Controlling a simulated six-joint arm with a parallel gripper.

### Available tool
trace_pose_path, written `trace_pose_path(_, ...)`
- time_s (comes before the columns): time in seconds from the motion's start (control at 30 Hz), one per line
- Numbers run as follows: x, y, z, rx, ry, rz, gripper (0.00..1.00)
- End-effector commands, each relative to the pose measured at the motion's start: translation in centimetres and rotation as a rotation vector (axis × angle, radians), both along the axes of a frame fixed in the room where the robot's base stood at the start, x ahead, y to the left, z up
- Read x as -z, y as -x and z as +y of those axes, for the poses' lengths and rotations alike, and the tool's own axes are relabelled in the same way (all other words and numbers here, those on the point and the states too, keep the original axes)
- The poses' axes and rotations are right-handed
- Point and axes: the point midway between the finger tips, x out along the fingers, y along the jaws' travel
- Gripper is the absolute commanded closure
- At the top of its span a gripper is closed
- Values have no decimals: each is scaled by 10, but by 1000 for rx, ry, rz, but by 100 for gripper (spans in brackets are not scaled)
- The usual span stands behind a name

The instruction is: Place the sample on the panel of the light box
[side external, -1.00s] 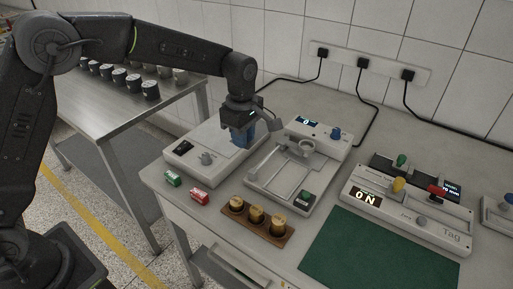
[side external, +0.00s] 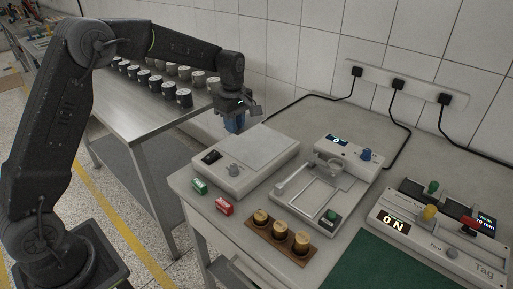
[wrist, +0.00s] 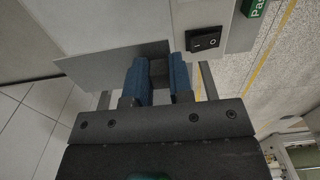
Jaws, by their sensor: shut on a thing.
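The light box (side external: 262,150) is a low pale box at the left end of the bench, with a dark switch and a grey knob at its front end. Its pale top shows in the wrist view (wrist: 100,22). My gripper (side external: 235,127) is at the box's back-left edge, over the gap beside the steel table. In the wrist view its blue fingers (wrist: 162,70) are shut on the sample, which appears to be a thin flat grey sheet (wrist: 105,66). The sheet's edge overlaps the box's edge in that view. Its contact with the fingers is partly hidden.
A green block (side external: 200,186) and a red block (side external: 223,207) lie in front of the box. A wooden rack (side external: 270,240) holds brass weights. A grey instrument (side external: 318,195) stands right of the box. Several dark cups (side external: 160,84) stand on the steel table (side external: 120,97).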

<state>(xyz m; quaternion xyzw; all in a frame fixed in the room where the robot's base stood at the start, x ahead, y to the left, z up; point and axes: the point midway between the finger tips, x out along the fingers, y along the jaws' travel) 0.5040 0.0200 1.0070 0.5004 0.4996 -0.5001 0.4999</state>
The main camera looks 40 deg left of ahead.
Motion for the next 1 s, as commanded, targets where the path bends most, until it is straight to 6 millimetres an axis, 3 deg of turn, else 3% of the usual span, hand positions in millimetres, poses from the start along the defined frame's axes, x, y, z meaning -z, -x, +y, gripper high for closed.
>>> trace_pose_path(0.1,17,-12,-25,5,0,1,100)
trace_pose_path(0.33,36,-27,-53,1,0,0,100)
trace_pose_path(0.53,46,-29,-57,-2,0,0,100)
trace_pose_path(0.77,77,-29,-57,-2,0,0,100)
trace_pose_path(1.0,78,-29,-57,-1,0,-2,100)
